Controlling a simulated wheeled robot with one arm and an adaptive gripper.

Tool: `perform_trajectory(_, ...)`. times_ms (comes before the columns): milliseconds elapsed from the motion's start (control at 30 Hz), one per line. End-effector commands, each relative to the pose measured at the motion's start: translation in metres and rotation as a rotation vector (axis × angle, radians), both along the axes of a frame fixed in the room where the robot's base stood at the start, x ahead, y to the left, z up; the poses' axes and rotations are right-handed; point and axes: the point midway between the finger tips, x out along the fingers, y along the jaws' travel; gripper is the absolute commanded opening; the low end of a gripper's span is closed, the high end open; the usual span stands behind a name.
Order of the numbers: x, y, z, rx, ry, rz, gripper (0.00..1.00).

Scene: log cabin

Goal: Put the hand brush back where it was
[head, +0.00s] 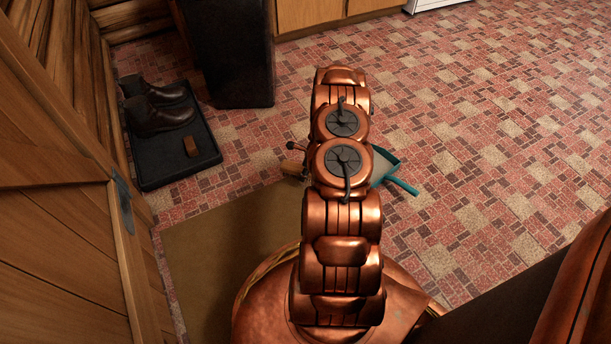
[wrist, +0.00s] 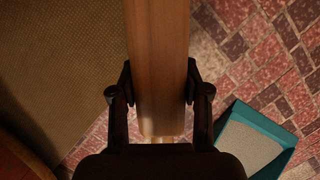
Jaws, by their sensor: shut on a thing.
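My gripper (wrist: 158,84) is shut on the wooden hand brush (wrist: 158,40), with one dark finger on each side of it. The brush runs up out of the top of the wrist view, so its far end is cut off there. In the head view my arm hides most of the gripper. A small tan end of the brush (head: 292,167) shows left of the arm, near the corner of the mat. A teal dustpan (head: 384,163) lies on the floor just right of the arm. It also shows at the lower right of the wrist view (wrist: 257,140).
A wooden door (head: 60,220) stands at left, a dark cabinet (head: 232,55) behind. Tiled floor at right is clear.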

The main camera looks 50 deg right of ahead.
Motion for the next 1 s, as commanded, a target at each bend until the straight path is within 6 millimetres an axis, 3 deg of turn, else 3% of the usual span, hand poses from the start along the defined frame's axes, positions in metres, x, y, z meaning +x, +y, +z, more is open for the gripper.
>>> perform_trajectory(167, 0.001, -0.007, -0.001, -0.001, 0.001, -0.001, 0.19)
perform_trajectory(400, 0.001, -0.007, -0.035, -0.001, 0.000, 0.000, 0.19)
perform_trajectory(933, 0.002, -0.006, -0.040, -0.001, 0.000, 0.000, 0.19)
perform_trajectory(967, 0.002, -0.006, -0.040, -0.002, -0.001, -0.001, 0.49)
perform_trajectory(1000, 0.002, -0.006, -0.040, -0.002, -0.001, -0.001, 0.53)
